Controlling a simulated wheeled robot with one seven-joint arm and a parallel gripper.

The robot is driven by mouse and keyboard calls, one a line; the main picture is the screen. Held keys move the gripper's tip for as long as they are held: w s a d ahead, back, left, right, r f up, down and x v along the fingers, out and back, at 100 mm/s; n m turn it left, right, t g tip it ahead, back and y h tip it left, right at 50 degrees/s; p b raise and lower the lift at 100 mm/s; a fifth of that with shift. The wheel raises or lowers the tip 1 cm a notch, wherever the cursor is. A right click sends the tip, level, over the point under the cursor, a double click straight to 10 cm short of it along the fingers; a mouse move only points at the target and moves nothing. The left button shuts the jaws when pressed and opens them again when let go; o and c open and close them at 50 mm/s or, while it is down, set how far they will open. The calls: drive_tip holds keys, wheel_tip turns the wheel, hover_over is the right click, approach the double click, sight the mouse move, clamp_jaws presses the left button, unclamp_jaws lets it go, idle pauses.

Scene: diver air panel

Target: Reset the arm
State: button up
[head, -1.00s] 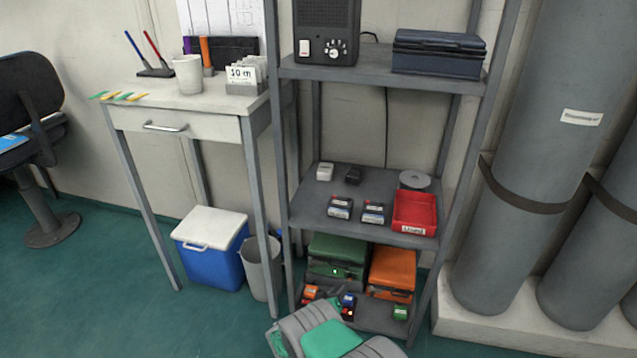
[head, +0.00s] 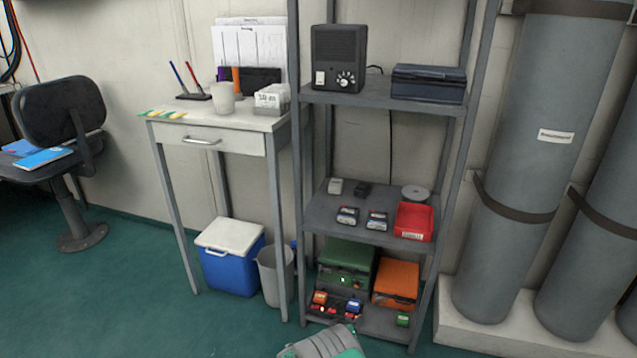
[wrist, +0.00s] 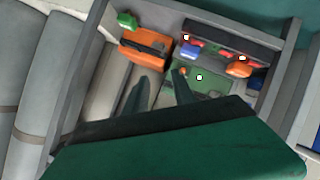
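My gripper (wrist: 160,88) shows in the wrist view as two dark fingers set apart, with nothing between them. It points at the bottom of the grey shelf rack (head: 375,322), which appears turned over in that view. In the head view only a grey and green part of my arm shows at the bottom edge, in front of the rack. The fingers are out of sight there.
The lowest shelf holds a green case (head: 345,265), an orange case (head: 396,283) and several small coloured items. A red bin (head: 414,221) sits on the shelf above. A blue cooler (head: 230,268) and a grey waste bin (head: 276,278) stand left. Open floor lies front left.

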drive_tip(key=s+d+r+m+g+y+p, duration=0.15)
drive_tip(key=r+p, duration=0.75)
drive_tip(key=r, duration=1.1)
drive_tip(key=s+d+r+m+g+y+p, duration=0.1)
drive_tip(key=s+d+r+g+p, duration=0.15)
drive_tip(key=r+p, duration=1.2)
drive_tip(key=s+r+g+y+p, duration=0.1)
drive_tip(key=s+r+p, duration=0.1)
drive_tip(key=s+r, duration=0.6)
drive_tip(key=s+r+g+y+p, duration=0.1)
drive_tip(key=s+r+p, duration=0.2)
drive_tip(key=r, duration=0.9)
drive_tip(key=s+r+g+y+p, duration=0.1)
drive_tip(key=s+r+p, duration=0.1)
drive_tip(key=s+r, duration=0.6)
drive_tip(key=s+r+n+y+p, duration=0.1)
drive_tip(key=s+r+n+p, duration=0.1)
drive_tip(key=s+r+p, duration=0.4)
drive_tip(key=s+r, duration=0.3)
drive_tip(key=s, duration=0.2)
drive_tip(key=shift+s+a+r+g, duration=0.25)
drive_tip(key=shift+r+g, duration=0.1)
drive_tip(key=shift+g, duration=0.05)
drive_tip(key=shift+y, duration=0.25)
